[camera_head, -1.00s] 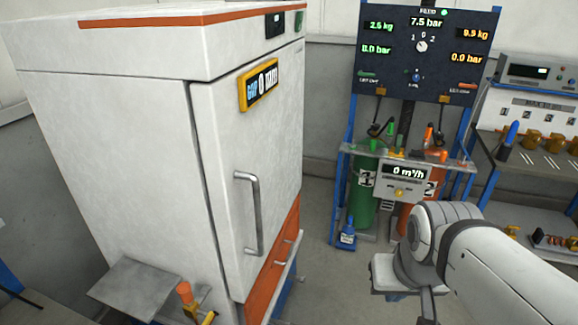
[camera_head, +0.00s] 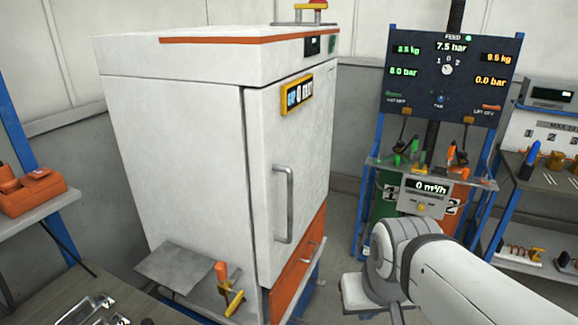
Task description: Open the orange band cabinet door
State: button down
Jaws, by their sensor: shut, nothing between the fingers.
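The white cabinet (camera_head: 175,150) with an orange band (camera_head: 230,40) along its top edge stands left of centre. Its door (camera_head: 262,135) is on the right-hand face and looks closed, with a narrow dark seam along its left edge. A vertical grey bar handle (camera_head: 285,205) is on the door, below a yellow-framed label (camera_head: 296,94). My arm enters at the lower right, apart from the door and handle. My gripper is below the picture edge and not in view.
A grey plate (camera_head: 178,268) and an orange-handled clamp (camera_head: 229,285) sit at the cabinet's lower front. A feed panel (camera_head: 445,85) with gas cylinders stands behind my arm. A bench (camera_head: 35,210) is at left. Bare floor (camera_head: 335,255) shows between cabinet and feed stand.

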aim_at(288, 157)
jog(key=u, duration=0.05)
jog(key=i, duration=1)
jog(key=u, duration=0.45)
jog(key=k, duration=1.3)
jog(key=u, duration=0.4)
jog(key=i, duration=0.95)
jog(key=u, duration=0.45)
